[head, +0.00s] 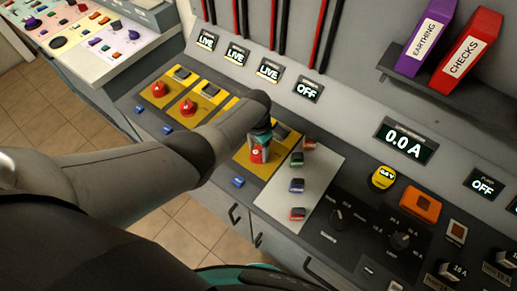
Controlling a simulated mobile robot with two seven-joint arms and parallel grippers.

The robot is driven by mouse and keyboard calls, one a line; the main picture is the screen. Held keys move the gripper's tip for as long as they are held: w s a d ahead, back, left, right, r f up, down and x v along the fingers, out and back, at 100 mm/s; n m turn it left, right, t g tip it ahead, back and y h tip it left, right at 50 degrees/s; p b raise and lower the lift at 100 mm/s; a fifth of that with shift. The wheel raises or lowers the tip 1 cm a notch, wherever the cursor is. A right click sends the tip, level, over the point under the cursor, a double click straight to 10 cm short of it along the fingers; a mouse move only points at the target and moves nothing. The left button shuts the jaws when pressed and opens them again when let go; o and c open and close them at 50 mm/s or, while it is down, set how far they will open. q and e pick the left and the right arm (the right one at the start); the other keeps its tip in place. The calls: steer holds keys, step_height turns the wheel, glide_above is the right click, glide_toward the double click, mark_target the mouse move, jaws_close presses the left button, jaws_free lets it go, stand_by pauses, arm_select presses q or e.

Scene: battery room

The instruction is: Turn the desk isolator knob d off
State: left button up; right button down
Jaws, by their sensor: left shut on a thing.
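My left gripper (260,146) reaches down over the yellow plate (247,165) furthest right in the row on the desk. It is shut on the red isolator knob d (257,156), which shows only in part between the fingers. The display (309,89) above this plate reads OFF. Two other red knobs show further left, one on the first plate (159,89) and one on the second (188,106). My left arm hides most of the third plate. My right gripper is not in view.
Three displays further left read LIVE (269,70). Right of the gripper, a pale panel (322,170) bears several small coloured blocks close by. A meter (404,140) reads 0.0 A. Purple (424,38) and red (469,47) binders stand on a shelf.

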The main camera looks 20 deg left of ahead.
arm_select(q)
steer(key=o, duration=1.4)
steer(key=shift+c, duration=0.2)
step_height(320, 180, up, 8)
steer(key=p, duration=0.4)
steer(key=shift+w+a+r, duration=0.1)
steer(key=shift+a+r, duration=0.05)
steer(key=shift+r, duration=0.05)
step_height(320, 180, up, 6)
steer(key=f, duration=0.1)
glide_above(258, 151)
steer(key=shift+a+r, duration=0.1)
steer(key=shift+r, duration=0.8)
